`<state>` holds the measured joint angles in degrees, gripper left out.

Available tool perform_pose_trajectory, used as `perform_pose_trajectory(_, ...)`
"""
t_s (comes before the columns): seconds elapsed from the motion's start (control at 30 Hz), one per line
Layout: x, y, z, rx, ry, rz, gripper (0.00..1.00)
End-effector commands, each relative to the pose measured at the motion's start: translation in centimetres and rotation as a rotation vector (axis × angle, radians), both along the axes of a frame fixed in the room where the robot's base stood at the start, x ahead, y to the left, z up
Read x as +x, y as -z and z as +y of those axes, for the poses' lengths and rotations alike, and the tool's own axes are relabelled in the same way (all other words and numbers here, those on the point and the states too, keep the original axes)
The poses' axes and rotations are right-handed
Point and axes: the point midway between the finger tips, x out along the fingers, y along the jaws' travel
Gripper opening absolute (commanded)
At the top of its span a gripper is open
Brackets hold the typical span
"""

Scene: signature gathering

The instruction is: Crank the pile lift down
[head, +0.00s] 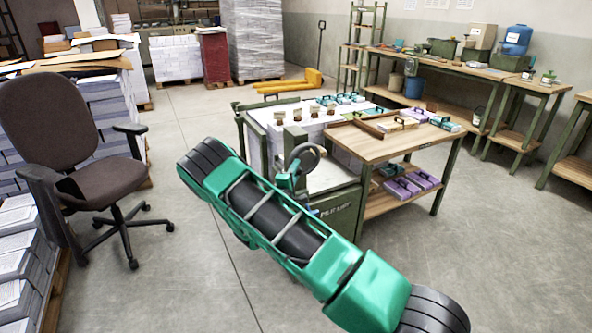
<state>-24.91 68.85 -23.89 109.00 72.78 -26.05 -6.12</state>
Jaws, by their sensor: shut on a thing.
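The pile lift (346,222) is a dark green frame with lettering on its front, standing in the middle of the head view. It holds a white paper pile (256,146). A dark round crank wheel (308,150) sits on its near side. My green arm crosses the foreground and hides part of the lift's lower left. My gripper (295,168) is small and partly hidden beyond the arm, at the left edge of the crank wheel. It is shut on the crank's handle, though the fingers and handle are hard to make out.
A wooden-topped table (385,149) with a tray and colored bundles adjoins the lift on the right. An office chair (73,140) and paper stacks stand at left. A yellow pallet truck (290,84) is behind. Workbenches line the right wall. The floor at right is clear.

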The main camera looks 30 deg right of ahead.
Motion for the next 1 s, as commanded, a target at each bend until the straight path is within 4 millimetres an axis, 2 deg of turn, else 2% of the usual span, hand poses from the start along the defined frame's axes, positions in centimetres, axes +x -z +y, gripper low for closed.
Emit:
perform_pose_trajectory(0.03,0.39,0.19,0.55,-0.006,-0.014,-0.001,0.00)
perform_pose_trajectory(0.6,0.28,0.38,0.16,-0.029,-0.009,-0.001,0.00)
perform_pose_trajectory(0.63,0.27,0.38,0.15,-0.029,-0.009,-0.001,0.22)
perform_pose_trajectory(0.7,0.22,0.36,0.09,-0.030,-0.007,-0.001,0.38)
perform_pose_trajectory(1.0,0.01,0.22,-0.09,-0.033,-0.002,-0.001,0.38)
